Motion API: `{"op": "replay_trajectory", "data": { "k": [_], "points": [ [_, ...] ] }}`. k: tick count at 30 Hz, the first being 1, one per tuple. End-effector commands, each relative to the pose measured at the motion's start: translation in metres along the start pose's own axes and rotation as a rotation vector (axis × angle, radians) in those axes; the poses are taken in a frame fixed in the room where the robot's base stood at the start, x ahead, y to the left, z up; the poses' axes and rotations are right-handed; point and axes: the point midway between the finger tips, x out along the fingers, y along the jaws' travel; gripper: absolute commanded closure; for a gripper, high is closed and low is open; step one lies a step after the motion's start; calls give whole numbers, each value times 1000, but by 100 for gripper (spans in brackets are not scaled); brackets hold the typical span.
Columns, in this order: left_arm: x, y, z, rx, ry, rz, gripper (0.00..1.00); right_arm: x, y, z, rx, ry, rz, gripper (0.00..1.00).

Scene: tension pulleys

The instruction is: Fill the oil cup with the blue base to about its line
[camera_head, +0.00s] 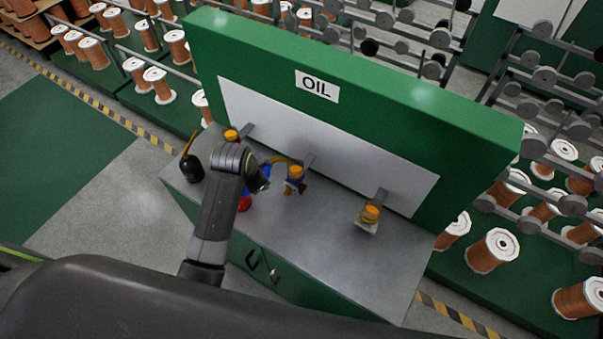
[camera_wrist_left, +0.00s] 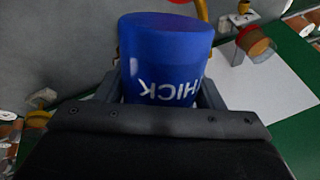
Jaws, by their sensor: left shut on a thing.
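A blue can (camera_wrist_left: 165,55) with white lettering, partly readable as "HICK", is between the jaws of my left gripper (camera_wrist_left: 162,92) in the wrist view. In the head view my left gripper (camera_head: 261,179) is shut on this can, mostly hidden behind the wrist. The can's yellow spout (camera_head: 283,160) arches right, its end at the top of the middle oil cup (camera_head: 295,176). That cup has an orange top and some blue low on it. I cannot tell its oil level or whether oil flows. My right gripper is not in view.
Other oil cups stand at left (camera_head: 231,135) and right (camera_head: 370,214) along the back panel. A black can (camera_head: 192,168) with a yellow spout stands at the bench's left end. A red thing (camera_head: 244,203) shows beside my wrist. The bench's front right (camera_head: 340,265) is clear.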

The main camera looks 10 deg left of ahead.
Motion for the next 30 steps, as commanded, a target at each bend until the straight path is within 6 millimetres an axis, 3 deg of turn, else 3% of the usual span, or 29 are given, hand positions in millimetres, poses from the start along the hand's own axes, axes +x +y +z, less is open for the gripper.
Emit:
{"op": "replay_trajectory", "data": {
  "k": [30],
  "points": [
    [-7,-3,-6,22,-65,-1,73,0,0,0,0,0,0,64]
  ]
}}
